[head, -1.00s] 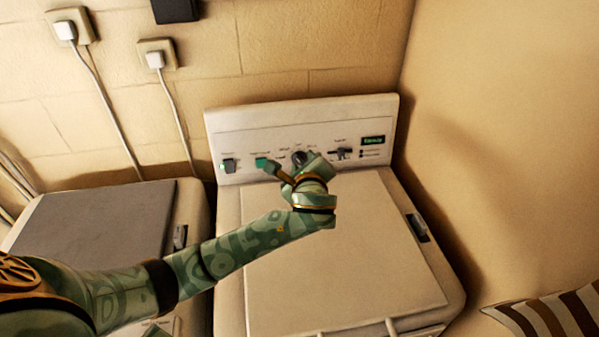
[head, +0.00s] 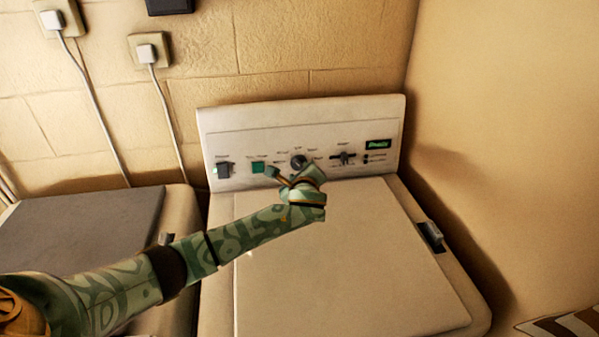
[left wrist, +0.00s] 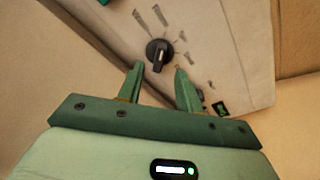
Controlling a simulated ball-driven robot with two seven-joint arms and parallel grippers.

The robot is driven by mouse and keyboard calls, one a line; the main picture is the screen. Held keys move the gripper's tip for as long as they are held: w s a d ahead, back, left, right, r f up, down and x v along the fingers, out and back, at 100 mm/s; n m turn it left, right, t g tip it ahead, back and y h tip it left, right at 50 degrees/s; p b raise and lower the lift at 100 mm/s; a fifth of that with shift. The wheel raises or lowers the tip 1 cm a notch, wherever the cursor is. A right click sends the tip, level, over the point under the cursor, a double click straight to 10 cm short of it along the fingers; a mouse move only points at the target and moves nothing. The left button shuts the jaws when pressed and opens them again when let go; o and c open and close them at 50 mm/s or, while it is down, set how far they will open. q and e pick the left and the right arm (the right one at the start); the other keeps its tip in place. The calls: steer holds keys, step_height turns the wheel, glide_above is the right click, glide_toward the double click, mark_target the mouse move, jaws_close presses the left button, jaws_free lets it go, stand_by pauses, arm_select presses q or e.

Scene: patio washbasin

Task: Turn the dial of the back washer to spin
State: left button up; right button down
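The back washer (head: 345,255) is a cream top-loader with an upright control panel (head: 227,130) against the wall. Its round black dial (head: 298,161) sits mid-panel, with printed marks around it. The dial also shows in the left wrist view (left wrist: 159,52), with its raised grip bar close to upright in that picture. My left gripper (head: 280,177) is in front of the panel, just below the dial. In the left wrist view its two green fingers (left wrist: 158,70) are apart, with the dial just beyond and between their tips; contact cannot be told. My right gripper is in neither view.
The panel also has a dark switch (head: 224,169), a green button (head: 258,167), a slider (head: 343,157) and a green display (head: 379,144). A second machine with a grey lid (head: 85,235) stands at left. A wall closes the right side. A striped cloth (head: 570,325) lies bottom right.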

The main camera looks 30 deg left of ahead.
mark_target(301, 165)
arm_select(q)
steer(key=b+x, duration=0.1)
steer(key=x, duration=0.4)
steer(key=shift+f, duration=0.1)
jaws_close()
steer(key=m+p, duration=0.2)
steer(key=p, duration=0.1)
steer(key=shift+w+d+r+m+g+p, duration=0.1)
steer(key=shift+d+r+m+g+p, duration=0.1)
steer(key=shift+r+m+g+p, duration=0.15)
steer(key=shift+f+m+y+p, duration=0.1)
steer(key=shift+m+y+p, duration=0.2)
steer(key=shift+m+p, duration=0.6)
steer(key=shift+w+d+f+m+g+p, duration=0.1)
steer(key=shift+m+g+p, duration=0.15)
steer(key=shift+m, duration=0.3)
steer(key=shift+w+m+g+p, duration=0.1)
steer(key=shift+m+p, duration=0.1)
steer(key=shift+m, duration=0.3)
